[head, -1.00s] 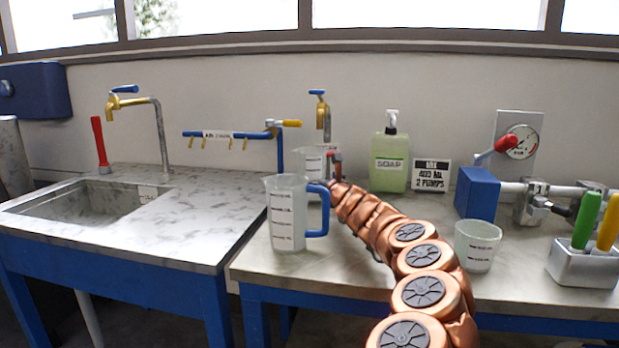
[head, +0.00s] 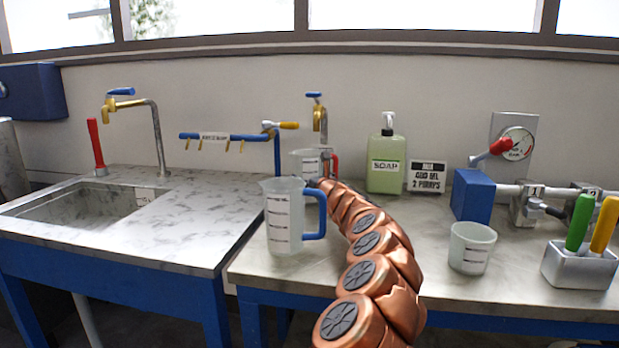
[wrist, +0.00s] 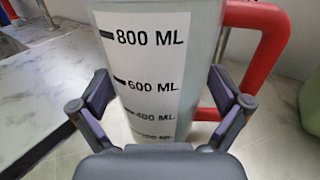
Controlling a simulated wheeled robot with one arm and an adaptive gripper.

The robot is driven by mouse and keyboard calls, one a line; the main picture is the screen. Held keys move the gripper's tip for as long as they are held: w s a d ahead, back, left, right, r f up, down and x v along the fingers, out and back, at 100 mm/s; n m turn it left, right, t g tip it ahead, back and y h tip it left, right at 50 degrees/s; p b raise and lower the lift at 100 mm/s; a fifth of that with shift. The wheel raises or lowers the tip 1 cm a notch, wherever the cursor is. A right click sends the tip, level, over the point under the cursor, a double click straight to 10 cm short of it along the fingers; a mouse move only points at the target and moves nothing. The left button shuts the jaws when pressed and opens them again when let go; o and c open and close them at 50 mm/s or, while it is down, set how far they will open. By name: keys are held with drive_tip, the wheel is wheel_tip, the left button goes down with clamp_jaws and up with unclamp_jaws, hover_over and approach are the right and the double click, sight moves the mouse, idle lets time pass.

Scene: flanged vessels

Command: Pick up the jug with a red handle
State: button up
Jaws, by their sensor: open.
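The jug with a red handle (head: 307,162) stands upright on the right counter, behind a similar jug with a blue handle (head: 281,222) that partly hides it. In the wrist view the red-handled jug (wrist: 150,75) fills the middle, its measuring marks facing me and its red handle on the right. My gripper (wrist: 160,100) is open, with one finger on each side of the jug's lower body. The right finger is near the lower end of the handle. I cannot tell whether the fingers touch the jug. In the head view my gripper is mostly hidden behind the blue-handled jug and my arm.
A green soap bottle (head: 386,160) and a small sign (head: 427,176) stand right of the red-handled jug. A measuring cup (head: 472,247) is at the front right. A tap (head: 318,118) stands behind the jug. The sink (head: 90,208) is in the left counter.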

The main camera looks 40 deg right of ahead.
drive_tip(key=shift+x, duration=0.95)
drive_tip(key=c, duration=1.4)
